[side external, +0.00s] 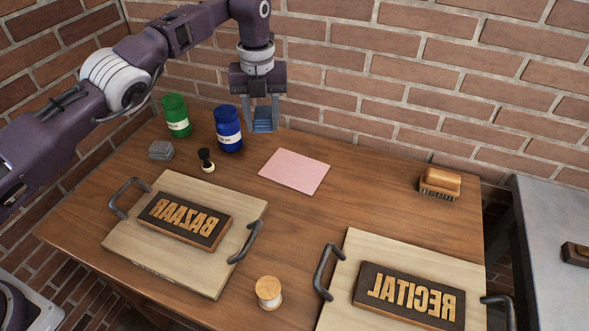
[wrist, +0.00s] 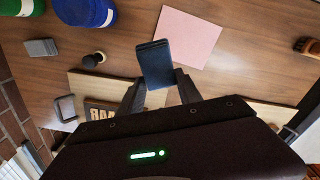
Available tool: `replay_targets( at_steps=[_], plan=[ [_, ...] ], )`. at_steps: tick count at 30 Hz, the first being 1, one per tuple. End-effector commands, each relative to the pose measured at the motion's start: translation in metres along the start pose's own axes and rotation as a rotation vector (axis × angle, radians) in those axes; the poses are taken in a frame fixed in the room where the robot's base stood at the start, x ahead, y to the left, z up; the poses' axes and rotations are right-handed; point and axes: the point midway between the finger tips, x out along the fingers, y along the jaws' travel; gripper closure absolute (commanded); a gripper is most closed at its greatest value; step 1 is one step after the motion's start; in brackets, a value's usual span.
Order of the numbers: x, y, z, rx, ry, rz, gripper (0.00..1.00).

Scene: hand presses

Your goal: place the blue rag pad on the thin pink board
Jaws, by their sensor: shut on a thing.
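The blue rag pad (side external: 263,123) is between the fingers of my gripper (side external: 263,112), held up above the back of the table. It also shows in the wrist view (wrist: 155,63), with the fingertips (wrist: 157,86) at its near end. The gripper is shut on it. The thin pink board (side external: 295,171) lies flat and bare on the table, in front and to the right of the gripper in the side view. In the wrist view the board (wrist: 188,36) lies beyond the pad and to its right.
Blue (side external: 228,130) and green (side external: 176,116) cans, a grey pad stack (side external: 160,150) and a dark-knobbed stamp (side external: 206,160) stand left. Boards with BAZAAR (side external: 185,219) and RECITAL (side external: 408,295) blocks, a twine spool (side external: 268,292) and a brush (side external: 440,183) are also there.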

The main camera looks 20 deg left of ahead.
Motion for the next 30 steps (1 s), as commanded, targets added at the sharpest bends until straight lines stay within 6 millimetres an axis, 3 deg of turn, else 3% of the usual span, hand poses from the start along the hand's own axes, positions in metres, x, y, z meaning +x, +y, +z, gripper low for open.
replay_targets(
  at_steps=[10, 21, 30],
  plan=[
    [0.025, -0.005, -0.005, 0.022, 0.0, -0.001, 0.98],
    [0.102, -0.005, -0.004, 0.021, 0.0, 0.001, 0.98],
    [0.147, -0.005, -0.004, 0.021, -0.001, 0.002, 0.98]
  ],
)
